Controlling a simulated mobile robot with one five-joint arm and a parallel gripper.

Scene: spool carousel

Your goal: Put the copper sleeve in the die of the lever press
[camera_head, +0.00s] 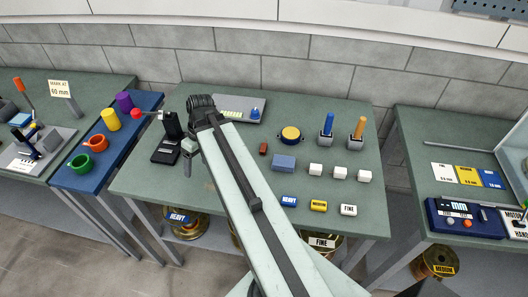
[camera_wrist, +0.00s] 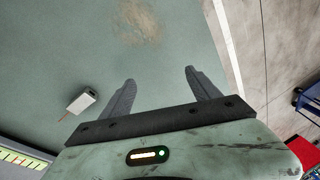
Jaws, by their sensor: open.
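My gripper (camera_wrist: 162,92) is open over the bench, with nothing between its two dark fingers. In the head view my gripper (camera_head: 188,160) hangs beside the black lever press (camera_head: 172,126), whose lever ends in a red knob (camera_head: 136,113) at the left. I cannot make out the press's die. No copper sleeve shows clearly. A small reddish-brown piece (camera_head: 263,148) lies right of my arm; I cannot tell whether it is the sleeve. In the wrist view a small pale block (camera_wrist: 81,102) with a thin orange line beside it lies left of the fingers.
A blue side table (camera_head: 72,178) with colored cups stands left. My arm hides the bench's middle.

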